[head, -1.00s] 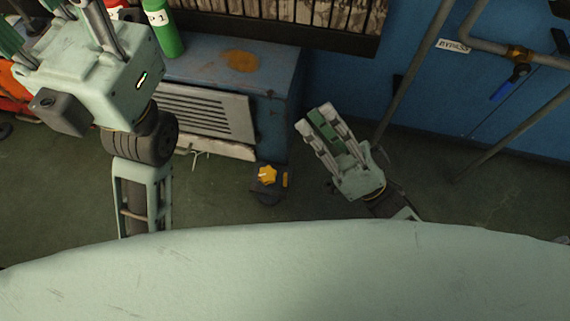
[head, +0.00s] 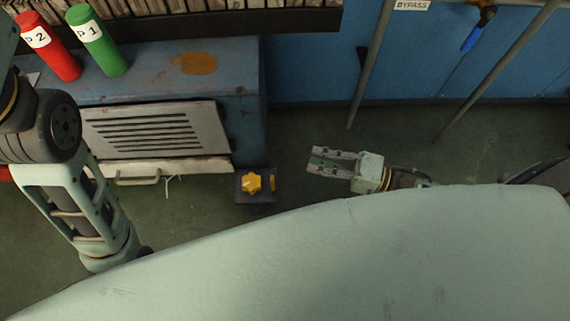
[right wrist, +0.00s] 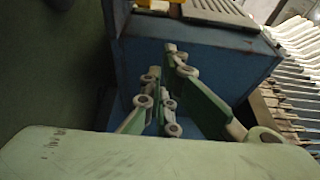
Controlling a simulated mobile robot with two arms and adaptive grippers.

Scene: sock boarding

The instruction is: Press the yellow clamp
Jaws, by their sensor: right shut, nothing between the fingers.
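The yellow clamp (head: 251,183) is a yellow star-shaped knob on a dark block, beside the front right corner of the blue cabinet in the head view. My right gripper (head: 312,161) is to the right of the clamp and apart from it, with its fingers pointing left. It is shut and empty. In the right wrist view its fingers (right wrist: 168,75) are in front of a blue surface. A small yellow piece shows at the top edge there, and I cannot tell whether it is the clamp. My left arm is at the left of the head view, its gripper out of frame.
The blue cabinet (head: 252,100) has a slatted panel (head: 150,135) with a handle. Pipes (head: 372,70) run at the right.

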